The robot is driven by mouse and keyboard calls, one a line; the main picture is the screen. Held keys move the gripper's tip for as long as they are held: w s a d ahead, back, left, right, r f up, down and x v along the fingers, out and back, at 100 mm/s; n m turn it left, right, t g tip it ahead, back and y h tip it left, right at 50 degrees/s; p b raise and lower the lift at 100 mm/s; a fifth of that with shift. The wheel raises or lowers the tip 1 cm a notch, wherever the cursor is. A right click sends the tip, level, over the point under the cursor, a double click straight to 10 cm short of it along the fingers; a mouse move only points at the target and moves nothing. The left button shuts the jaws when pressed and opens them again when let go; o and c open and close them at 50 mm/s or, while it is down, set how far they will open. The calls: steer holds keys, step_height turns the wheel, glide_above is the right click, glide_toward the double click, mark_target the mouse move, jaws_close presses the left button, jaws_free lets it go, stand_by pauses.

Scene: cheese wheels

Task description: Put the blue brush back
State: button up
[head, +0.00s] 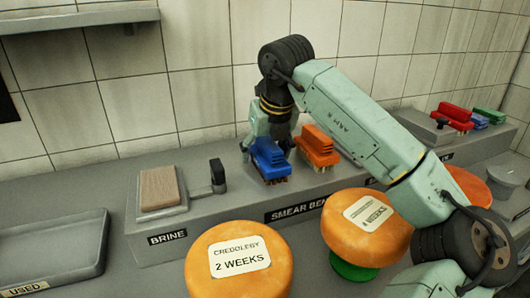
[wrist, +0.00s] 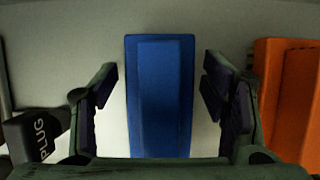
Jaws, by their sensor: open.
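The blue brush (head: 270,160) stands bristles down on the grey bench ledge, above the "SMEAR BEN..." label. My gripper (head: 266,153) is above and around it, pointing down. In the wrist view the blue brush (wrist: 160,95) lies between the two open fingers of my gripper (wrist: 160,92), with a gap on each side. The fingers do not touch it. The lower end of the brush is hidden by the gripper body in that view.
An orange brush (head: 318,147) stands close on the right. A plug (wrist: 38,135) is close on the left. Cheese wheels (head: 238,260) (head: 366,228) stand in front. Red, blue and green brushes (head: 455,116) are far right.

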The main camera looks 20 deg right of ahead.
steer(key=b+v, duration=0.1)
steer(key=v, duration=1)
steer(key=shift+s+r, duration=0.1)
steer(key=shift+r, duration=0.15)
